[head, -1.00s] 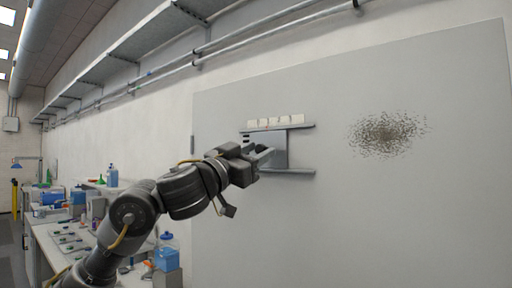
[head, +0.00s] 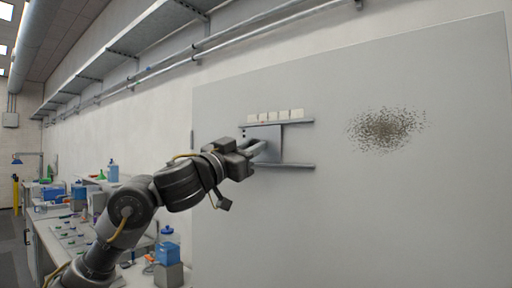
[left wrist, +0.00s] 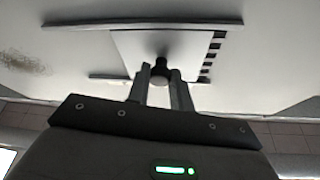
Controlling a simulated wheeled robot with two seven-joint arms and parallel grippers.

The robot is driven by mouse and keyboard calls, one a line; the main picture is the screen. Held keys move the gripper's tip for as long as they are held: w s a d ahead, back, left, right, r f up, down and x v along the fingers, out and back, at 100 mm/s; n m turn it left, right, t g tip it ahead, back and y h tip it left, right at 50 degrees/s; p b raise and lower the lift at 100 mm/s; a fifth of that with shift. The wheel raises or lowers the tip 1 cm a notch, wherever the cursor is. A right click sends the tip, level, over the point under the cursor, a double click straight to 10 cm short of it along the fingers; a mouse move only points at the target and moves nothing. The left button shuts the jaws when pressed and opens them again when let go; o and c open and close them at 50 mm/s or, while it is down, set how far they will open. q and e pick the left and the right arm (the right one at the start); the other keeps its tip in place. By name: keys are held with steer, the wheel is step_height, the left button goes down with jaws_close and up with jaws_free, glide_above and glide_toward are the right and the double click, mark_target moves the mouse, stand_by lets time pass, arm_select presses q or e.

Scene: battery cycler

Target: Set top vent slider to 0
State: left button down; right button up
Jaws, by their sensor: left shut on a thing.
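The top vent slider is a grey plate (head: 273,133) between two horizontal rails on a large pale panel. It sits toward the left part of the rails in the head view. It also shows in the left wrist view (left wrist: 185,45), with a dark round knob (left wrist: 160,72) on it. My left gripper (head: 260,150) reaches the plate from the left. In the left wrist view its two fingers (left wrist: 160,88) are shut on either side of the knob. Dark slots (left wrist: 211,57) show along one plate edge there. My right gripper is in neither view.
White label tiles (head: 275,116) sit above the upper rail (head: 295,122); their marks are too small to read. The lower rail (head: 297,165) is clear to the right. A dark speckled vent patch (head: 385,129) is farther right. A cluttered bench (head: 70,235) stands at left.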

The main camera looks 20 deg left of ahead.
arm_select(q)
steer(key=shift+w+a+r, duration=0.1)
steer(key=shift+w+a, duration=0.05)
steer(key=shift+a, duration=0.35)
steer(key=shift+w+a+r, duration=0.1)
steer(key=shift+w+a, duration=0.05)
steer(key=shift+a, duration=0.3)
steer(key=c, duration=1.6)
jaws_free()
steer(key=o, duration=0.4)
steer(key=shift+w+a+f, duration=0.15)
steer(key=shift+a, duration=0.1)
steer(key=shift+c, duration=0.2)
steer(key=shift+d, duration=0.1)
steer(key=b+v, duration=0.4)
steer(key=v, duration=0.7)
steer(key=shift+b, duration=0.4)
